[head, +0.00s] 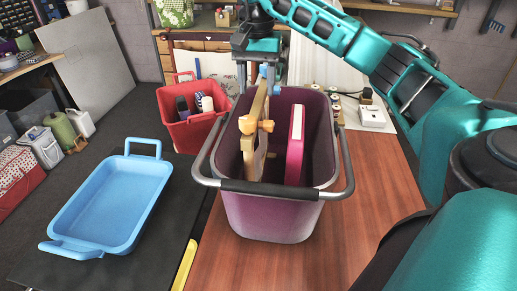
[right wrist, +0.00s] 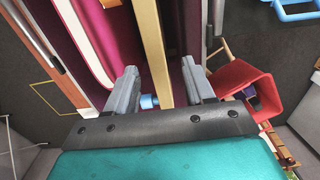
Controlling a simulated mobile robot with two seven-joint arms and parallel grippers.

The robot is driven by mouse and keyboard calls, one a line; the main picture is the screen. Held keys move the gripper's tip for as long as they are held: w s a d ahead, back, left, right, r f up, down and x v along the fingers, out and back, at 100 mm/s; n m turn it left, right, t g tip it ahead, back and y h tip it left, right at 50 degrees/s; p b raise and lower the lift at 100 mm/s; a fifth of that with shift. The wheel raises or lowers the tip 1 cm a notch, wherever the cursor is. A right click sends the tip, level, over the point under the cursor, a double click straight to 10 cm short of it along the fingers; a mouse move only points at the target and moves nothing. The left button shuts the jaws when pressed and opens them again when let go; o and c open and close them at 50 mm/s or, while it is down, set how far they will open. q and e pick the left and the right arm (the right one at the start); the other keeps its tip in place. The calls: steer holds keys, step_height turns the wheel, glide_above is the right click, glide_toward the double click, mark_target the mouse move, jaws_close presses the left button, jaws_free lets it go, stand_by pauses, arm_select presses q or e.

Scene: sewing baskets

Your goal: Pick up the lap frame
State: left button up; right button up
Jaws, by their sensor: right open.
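The lap frame (head: 248,150) is a light wooden frame with orange knobs. It stands upright inside the purple basket (head: 268,215), its top rising above the rim. My right gripper (head: 259,78) is over the frame's top end, pointing down. In the right wrist view, its two fingers (right wrist: 158,88) are apart, with the frame's wooden bar (right wrist: 150,45) running between them. A gap shows on each side of the bar. A small blue piece shows beside the bar. The frame's lower part is hidden inside the basket. My left gripper is out of view.
A pink and white flat item (head: 295,150) stands in the basket, right of the frame. The basket's handle (head: 270,188) lies at its front. A red basket (head: 192,130) with spools is behind left; a blue tray (head: 110,205) lies left. Wooden tabletop is clear in front.

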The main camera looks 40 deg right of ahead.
mark_target(258, 100)
steer(key=f, duration=0.5)
steer(key=shift+s, duration=0.25)
steer(key=shift+r, duration=0.1)
jaws_close()
stand_by(1.0)
